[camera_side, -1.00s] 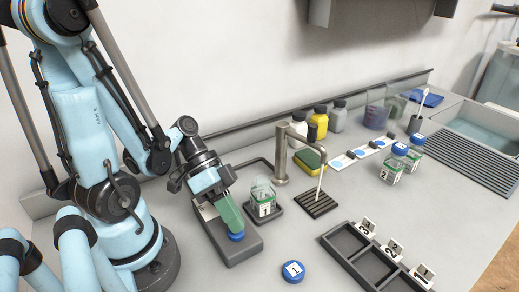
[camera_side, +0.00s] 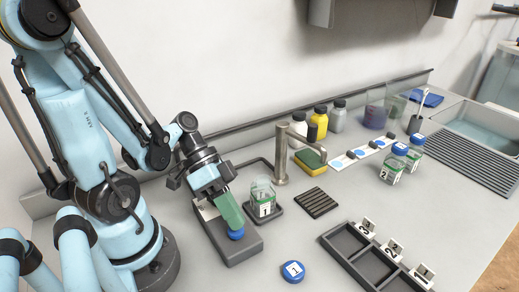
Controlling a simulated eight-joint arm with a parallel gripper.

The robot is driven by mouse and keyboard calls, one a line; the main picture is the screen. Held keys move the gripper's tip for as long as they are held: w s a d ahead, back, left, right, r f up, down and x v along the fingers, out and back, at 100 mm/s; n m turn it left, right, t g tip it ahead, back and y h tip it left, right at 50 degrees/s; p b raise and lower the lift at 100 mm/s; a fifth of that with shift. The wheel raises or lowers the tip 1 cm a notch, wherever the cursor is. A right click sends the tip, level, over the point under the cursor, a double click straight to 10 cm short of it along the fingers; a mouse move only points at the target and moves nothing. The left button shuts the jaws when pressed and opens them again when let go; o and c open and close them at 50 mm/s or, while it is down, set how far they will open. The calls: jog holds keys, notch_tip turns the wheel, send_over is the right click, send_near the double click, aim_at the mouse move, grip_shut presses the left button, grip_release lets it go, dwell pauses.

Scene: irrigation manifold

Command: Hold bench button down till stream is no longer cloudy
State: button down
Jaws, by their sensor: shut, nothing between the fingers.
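The blue bench button (camera_side: 236,234) sits on a grey box (camera_side: 240,251) in front of my arm. My gripper (camera_side: 234,222) is shut and empty, its green fingers pointing down at the button. The fingertips overlap the button's back edge in this view; I cannot tell whether they touch it. The button cap stands out of the box. The tap (camera_side: 283,155) stands behind, its spout over a black drain grate (camera_side: 318,202). No stream shows under the spout now.
An open jar labelled 1 (camera_side: 263,197) stands on a small pad left of the tap. Its blue lid (camera_side: 292,271) lies on the bench. A sponge (camera_side: 311,159) lies behind the tap.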

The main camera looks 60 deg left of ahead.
jog(key=shift+r, duration=0.55)
jog(key=shift+r, duration=2.5)
jog(key=shift+w+f, duration=0.15)
jog(key=shift+f, duration=0.05)
jog(key=w+n+y, duration=0.1)
jog(key=w+a+f+n+y, duration=0.1)
jog(key=y, duration=0.1)
jog(key=w+a+n+t+y, duration=0.1)
jog(key=shift+w+a+f+n+y, duration=0.25)
jog(key=shift+f+n+y, duration=0.1)
jog(key=shift+n+y, duration=0.05)
jog(key=w+y, duration=0.1)
jog(key=w+a+n+t, duration=0.1)
jog(key=w+r+y, duration=0.1)
jog(key=shift+a+n+t+y, duration=0.25)
jog(key=shift+n+t+y, duration=0.05)
jog(key=shift+t, duration=0.1)
jog(key=shift+w+a+r+n+t+y, duration=0.1)
jog(key=shift+w+r+n+t+y, duration=0.25)
jog(key=shift+w+r+t, duration=0.35)
jog(key=shift+w+a+r+n+t+y, duration=0.1)
jog(key=shift+w+r+n+t+y, duration=0.15)
jog(key=shift+w+r+t+y, duration=0.45)
